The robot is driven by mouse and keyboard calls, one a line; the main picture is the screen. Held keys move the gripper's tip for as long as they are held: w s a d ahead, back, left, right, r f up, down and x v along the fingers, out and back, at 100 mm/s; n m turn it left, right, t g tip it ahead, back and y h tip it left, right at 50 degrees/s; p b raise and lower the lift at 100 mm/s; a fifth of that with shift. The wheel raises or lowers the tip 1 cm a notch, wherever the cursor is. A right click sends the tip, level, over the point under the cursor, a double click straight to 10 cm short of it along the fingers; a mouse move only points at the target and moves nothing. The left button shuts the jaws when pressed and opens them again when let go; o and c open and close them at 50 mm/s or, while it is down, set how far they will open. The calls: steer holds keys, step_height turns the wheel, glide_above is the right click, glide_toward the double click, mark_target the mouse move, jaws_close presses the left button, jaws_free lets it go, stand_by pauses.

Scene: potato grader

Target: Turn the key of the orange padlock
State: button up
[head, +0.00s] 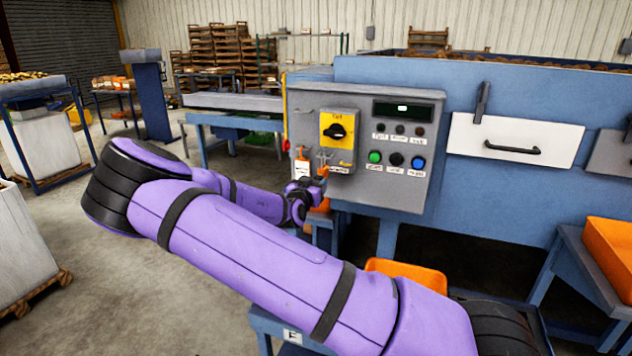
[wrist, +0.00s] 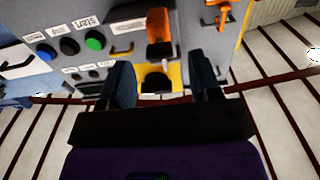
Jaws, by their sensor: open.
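The orange padlock (wrist: 158,25) shows in the wrist view, hanging at the control panel beside the yellow switch plate. My gripper (wrist: 160,75) is open in the wrist view. Its two dark fingers stand apart, with the padlock seen in the gap between them and ahead. In the head view my gripper (head: 324,157) is at the panel's lower left, below the yellow switch plate (head: 340,158). I cannot make out the key clearly, nor whether the fingers touch anything.
The grey control panel (head: 410,190) carries a black rotary switch (head: 335,131) and several buttons and lamps. Another orange piece with a white tag (head: 301,168) hangs just left. An orange crate (head: 408,272) sits below, partly behind my arm.

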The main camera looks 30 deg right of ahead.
mark_target(319, 177)
steer(key=shift+x, duration=1.25)
steer(key=shift+c, duration=0.4)
steer(key=c, duration=0.9)
steer(key=shift+o, duration=0.2)
